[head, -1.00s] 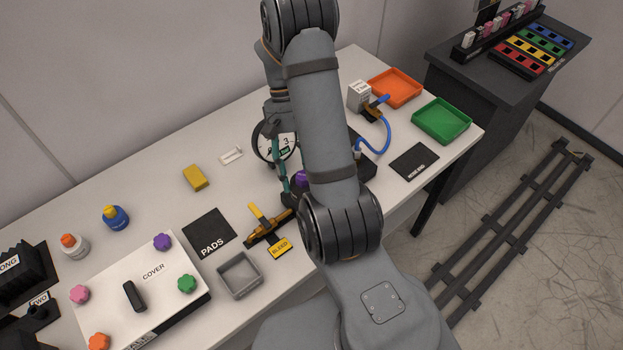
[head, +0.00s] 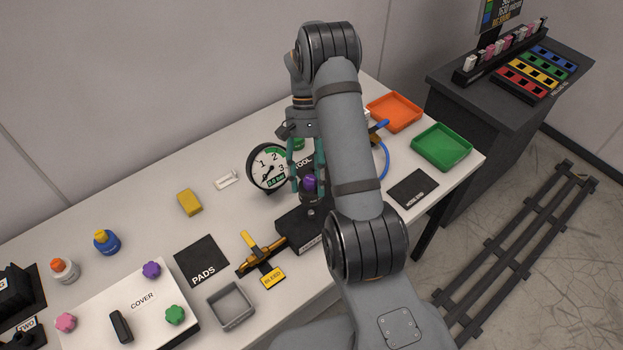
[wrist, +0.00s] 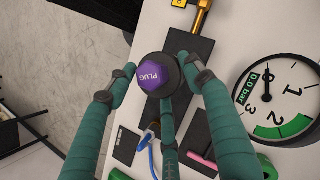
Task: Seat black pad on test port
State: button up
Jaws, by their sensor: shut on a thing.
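My gripper (head: 309,190) is shut on the purple plug (head: 310,182), which hangs just above the black block (head: 290,222). In the wrist view my teal fingers (wrist: 160,80) surround the plug's purple head, marked PLUG (wrist: 154,75), with a dark round disc (wrist: 184,70) behind it. I cannot tell whether that disc is the plug's flange or the black pad. The block, seemingly the test port's base, also shows in the wrist view (wrist: 190,46); the port opening is hidden. The black PADS mat (head: 202,260) looks bare; no loose pad stands out.
The gauge (head: 268,166) stands just left of my fingers and reads 0.0 bar. The brass bleed valve (head: 258,256) with yellow handle sits left of the block. A grey tray (head: 231,305) is near the front edge. The blue hose (head: 384,160) is partly behind my arm.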

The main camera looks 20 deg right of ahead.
jog(key=b, duration=0.4)
send_over(312, 213)
jog(key=w, duration=0.2)
jog(key=shift+s+d+f, duration=0.1)
jog(key=shift+f, duration=1.3)
jog(key=shift+s+d+f, duration=0.1)
jog(key=shift+f, duration=1.3)
jog(key=shift+f+b, duration=1.45)
jog(key=shift+f, duration=0.55)
jog(key=o, duration=1.3)
jog(key=shift+o, duration=0.2)
jog(key=p+v, duration=0.5)
